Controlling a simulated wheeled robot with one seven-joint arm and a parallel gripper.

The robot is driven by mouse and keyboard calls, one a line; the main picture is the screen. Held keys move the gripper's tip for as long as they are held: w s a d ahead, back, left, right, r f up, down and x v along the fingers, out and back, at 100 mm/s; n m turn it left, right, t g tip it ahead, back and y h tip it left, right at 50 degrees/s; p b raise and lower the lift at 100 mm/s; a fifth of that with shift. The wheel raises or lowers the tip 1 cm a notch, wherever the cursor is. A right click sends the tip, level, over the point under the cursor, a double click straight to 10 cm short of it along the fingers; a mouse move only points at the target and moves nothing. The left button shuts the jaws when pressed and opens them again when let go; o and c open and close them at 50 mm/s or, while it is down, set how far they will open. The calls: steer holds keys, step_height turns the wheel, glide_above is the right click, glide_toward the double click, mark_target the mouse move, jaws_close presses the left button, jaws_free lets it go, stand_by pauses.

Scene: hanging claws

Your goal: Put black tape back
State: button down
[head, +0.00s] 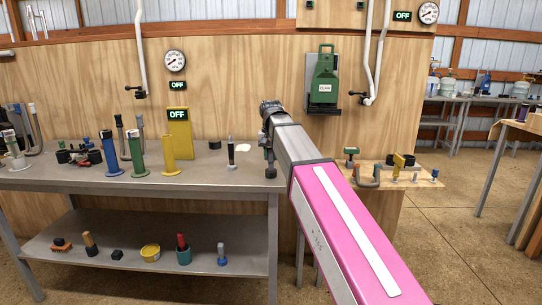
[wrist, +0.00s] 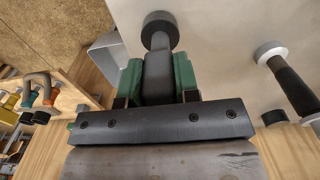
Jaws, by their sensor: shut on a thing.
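My gripper (head: 268,146) is at the right end of the grey metal table (head: 220,180), in front of the wooden wall. In the wrist view its green fingers (wrist: 158,78) are shut on a dark grey thing (wrist: 159,76) with a round black end (wrist: 158,28). I cannot tell whether this is the black tape. In the head view a small dark part shows below my gripper at the table edge, and the arm hides the rest. Low round black things (head: 65,156) lie on the table's left part; their kind is unclear.
A black-handled tool with a pale base (head: 231,152) stands left of my gripper. Blue, green and yellow upright holders (head: 138,153) stand further left. A wooden side table (head: 405,178) with small tools is on the right. A green case (head: 325,75) hangs on the wall.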

steer(key=shift+f, duration=0.1)
steer(key=c, duration=0.8)
jaws_free()
steer(key=shift+c, duration=0.2)
steer(key=shift+r, duration=3.9)
